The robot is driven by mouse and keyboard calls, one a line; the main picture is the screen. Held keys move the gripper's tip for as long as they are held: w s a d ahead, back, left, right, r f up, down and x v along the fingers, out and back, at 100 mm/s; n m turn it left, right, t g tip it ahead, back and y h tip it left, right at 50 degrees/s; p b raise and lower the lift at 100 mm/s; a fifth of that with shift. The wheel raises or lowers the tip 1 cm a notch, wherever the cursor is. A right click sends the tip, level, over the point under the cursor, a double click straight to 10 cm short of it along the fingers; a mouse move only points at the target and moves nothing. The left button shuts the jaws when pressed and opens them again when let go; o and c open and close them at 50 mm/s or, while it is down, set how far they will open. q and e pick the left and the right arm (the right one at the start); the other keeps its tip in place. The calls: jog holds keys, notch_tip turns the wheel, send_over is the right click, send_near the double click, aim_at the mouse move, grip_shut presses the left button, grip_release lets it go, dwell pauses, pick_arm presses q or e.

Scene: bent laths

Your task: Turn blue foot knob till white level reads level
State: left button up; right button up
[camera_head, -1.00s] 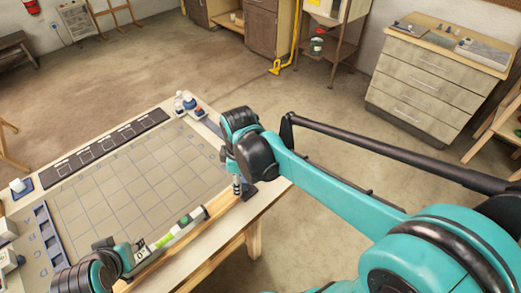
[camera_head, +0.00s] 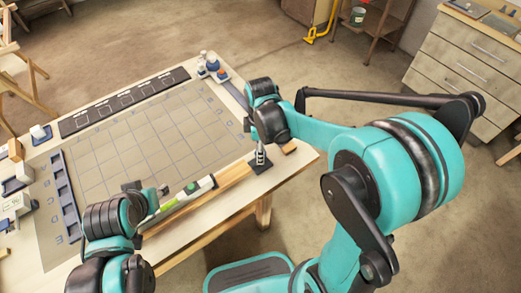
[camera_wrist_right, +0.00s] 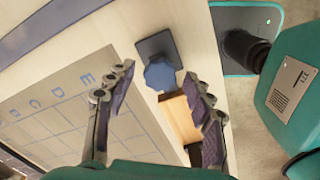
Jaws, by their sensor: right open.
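The blue foot knob (camera_wrist_right: 160,76) shows in the right wrist view beside a dark square plate (camera_wrist_right: 152,44). It lies in the gap between the fingertips of my open right gripper (camera_wrist_right: 157,83); I cannot tell whether they touch it. In the head view my right gripper (camera_head: 260,156) points down at the near right table corner, hiding the knob. The white level (camera_head: 198,187), with a green part, lies along the wooden lath (camera_head: 234,175); its bubble is too small to read. My left gripper (camera_head: 150,193) is at the level's left end, its fingers unclear.
The table (camera_head: 285,172) has a gridded mat (camera_head: 135,140) and a dark strip tray (camera_head: 125,100) along the back. Small bottles (camera_head: 212,66) stand at the far right corner. A blue tray (camera_head: 62,195) is at left.

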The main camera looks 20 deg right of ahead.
jog(key=c, duration=1.2)
jog(key=shift+o, duration=0.2)
pick_arm(q)
jog(key=shift+r, duration=0.1)
pick_arm(e)
jog(key=shift+m, duration=0.3)
pick_arm(q)
jog(key=shift+r+p, duration=0.25)
jog(key=shift+p, duration=0.15)
pick_arm(e)
jog(key=m, duration=0.3)
jog(key=shift+m, duration=0.4)
pick_arm(q)
jog(key=shift+r, duration=0.3)
pick_arm(e)
jog(key=m, duration=0.5)
jog(key=m+p, duration=0.1)
jog(key=m, duration=0.4)
jog(key=shift+m, duration=0.4)
pick_arm(q)
jog(key=shift+r, duration=0.3)
pick_arm(e)
jog(key=shift+m, duration=2.3)
